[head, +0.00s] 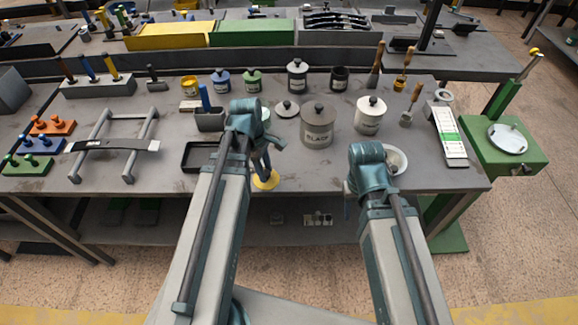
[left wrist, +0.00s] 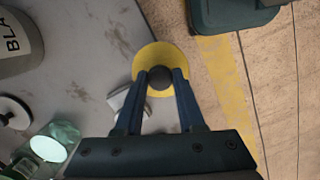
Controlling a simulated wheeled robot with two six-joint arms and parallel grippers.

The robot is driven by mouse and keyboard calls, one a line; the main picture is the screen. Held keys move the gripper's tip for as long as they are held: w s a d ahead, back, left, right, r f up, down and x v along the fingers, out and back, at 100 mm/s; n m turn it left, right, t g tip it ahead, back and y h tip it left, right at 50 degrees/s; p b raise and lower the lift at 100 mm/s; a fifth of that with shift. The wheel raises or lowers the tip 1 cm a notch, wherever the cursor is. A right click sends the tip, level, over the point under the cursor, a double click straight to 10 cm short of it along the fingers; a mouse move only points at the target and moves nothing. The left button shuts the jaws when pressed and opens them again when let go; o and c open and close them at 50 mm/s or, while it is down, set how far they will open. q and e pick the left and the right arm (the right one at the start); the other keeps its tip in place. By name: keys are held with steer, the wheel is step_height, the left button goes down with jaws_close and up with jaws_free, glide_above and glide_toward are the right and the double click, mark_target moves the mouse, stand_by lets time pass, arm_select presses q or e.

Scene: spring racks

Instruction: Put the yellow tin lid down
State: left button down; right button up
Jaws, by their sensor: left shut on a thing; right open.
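The yellow tin lid (head: 266,182) is a round disc with a dark knob. My left gripper (head: 265,168) is shut on that knob, at the table's front edge. In the left wrist view the knob sits between the fingertips (left wrist: 160,80), and the lid (left wrist: 150,58) overlaps the table edge, with floor beyond. I cannot tell whether it touches the table. A yellow tin (head: 189,84) stands at the back of the table and looks open. My right gripper (head: 350,203) is open at the front edge, mostly hidden behind my wrist.
A large grey tin (head: 317,128), a white tin (head: 369,115) and a loose pale lid (head: 287,109) stand mid-table. A black tray (head: 201,158) lies left of my left gripper. A white bowl (head: 395,160) is beside my right wrist. Bare tabletop (head: 320,170) lies between my arms.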

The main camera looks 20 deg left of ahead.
arm_select(q)
steer(key=w+d, duration=0.1)
steer(key=w, duration=0.1)
steer(key=w+d, duration=0.3)
steer(key=w, duration=0.1)
steer(key=shift+w+d+f, duration=0.25)
steer(key=shift+f, duration=0.15)
steer(key=shift+w, duration=0.1)
steer(key=f+b, duration=0.2)
steer(key=w+f+b, duration=0.1)
steer(key=b, duration=0.1)
steer(key=shift+d+f, duration=0.3)
steer(key=shift+d, duration=0.1)
steer(key=shift+s+f, duration=0.1)
steer(key=shift+f+b, duration=0.15)
steer(key=shift+b, duration=0.15)
steer(key=c, duration=0.5)
jaws_free()
steer(key=shift+r, duration=0.25)
